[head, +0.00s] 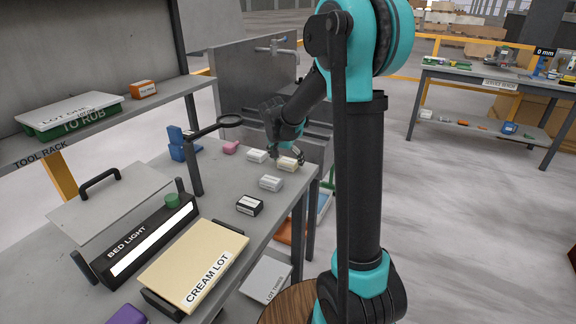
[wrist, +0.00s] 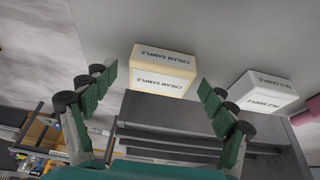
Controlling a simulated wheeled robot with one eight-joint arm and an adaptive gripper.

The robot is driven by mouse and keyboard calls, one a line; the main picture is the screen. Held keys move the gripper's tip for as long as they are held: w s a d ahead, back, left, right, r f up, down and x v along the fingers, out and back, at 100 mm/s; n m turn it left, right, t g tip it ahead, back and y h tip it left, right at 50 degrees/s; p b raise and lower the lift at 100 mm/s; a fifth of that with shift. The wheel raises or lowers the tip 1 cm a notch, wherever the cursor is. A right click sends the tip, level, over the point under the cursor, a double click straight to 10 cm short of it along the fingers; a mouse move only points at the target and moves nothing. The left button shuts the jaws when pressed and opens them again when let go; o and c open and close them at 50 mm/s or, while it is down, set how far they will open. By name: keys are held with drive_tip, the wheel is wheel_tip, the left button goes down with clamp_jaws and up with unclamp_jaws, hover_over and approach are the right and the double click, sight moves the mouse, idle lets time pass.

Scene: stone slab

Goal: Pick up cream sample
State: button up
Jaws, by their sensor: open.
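The cream sample (wrist: 162,70) is a small cream block with a white label reading CREAM SAMPLE. In the wrist view it lies ahead of my gripper (wrist: 150,90), near the slab's edge, roughly between the two open fingers. In the head view the cream sample (head: 287,164) sits near the far right edge of the stone slab (head: 222,205). My gripper (head: 287,150) is just above it there, open and empty, partly covering it. Whether the fingers touch the block cannot be told.
A white pale sample (wrist: 264,93) lies close to the right in the wrist view. White blocks (head: 271,182), a black-sided block (head: 249,204) and a pink block (head: 231,147) are nearby. A magnifier (head: 230,121) stands behind. The cream lot slab (head: 195,265) lies in front.

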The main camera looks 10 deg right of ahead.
drive_tip(key=c, duration=1.4)
drive_tip(key=shift+r, duration=0.1)
